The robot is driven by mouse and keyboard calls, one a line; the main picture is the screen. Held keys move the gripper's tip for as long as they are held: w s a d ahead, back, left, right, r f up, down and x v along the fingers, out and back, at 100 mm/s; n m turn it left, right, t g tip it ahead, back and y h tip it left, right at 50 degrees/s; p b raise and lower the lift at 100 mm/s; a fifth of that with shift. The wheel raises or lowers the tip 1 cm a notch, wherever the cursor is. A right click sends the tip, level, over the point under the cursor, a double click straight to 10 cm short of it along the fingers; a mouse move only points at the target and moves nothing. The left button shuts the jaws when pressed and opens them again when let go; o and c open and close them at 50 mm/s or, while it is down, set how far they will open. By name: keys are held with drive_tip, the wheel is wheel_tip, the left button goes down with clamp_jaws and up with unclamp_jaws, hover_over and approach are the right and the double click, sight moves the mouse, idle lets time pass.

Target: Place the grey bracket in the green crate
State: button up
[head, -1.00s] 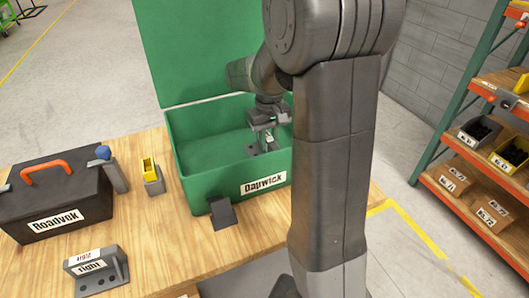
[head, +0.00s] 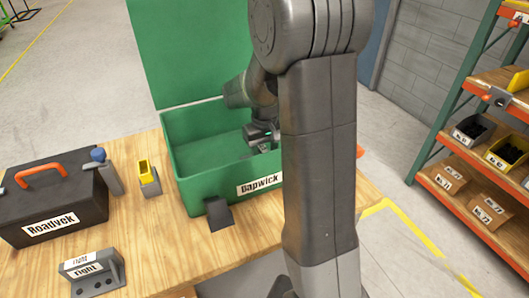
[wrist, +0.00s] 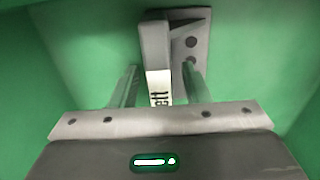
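The grey bracket (wrist: 154,45) carries a white label, partly readable as "left", and is inside the green crate (head: 200,195). In the wrist view it stands between the two fingers of my gripper (wrist: 160,80), with narrow gaps visible on both sides. The fingers look open around it. Its plate with dark holes shows to the right. In the head view my gripper (head: 264,138) is low inside the crate, near its right side, and the arm hides part of it. The crate's lid stands open at the back, and its front label reads "Dapwick".
A second grey bracket labelled "right" (head: 92,272) lies at the table's front left. A black toolbox "Roadvck" (head: 50,205), a blue-topped grey piece (head: 108,172) and a yellow-and-grey piece (head: 148,180) stand left of the crate. Shelves (head: 465,175) are at the right.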

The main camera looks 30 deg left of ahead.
sight(264, 150)
wheel_tip(264, 150, up, 12)
drive_tip(key=shift+r+p, duration=0.2)
drive_tip(key=shift+p, duration=0.1)
idle(0.3)
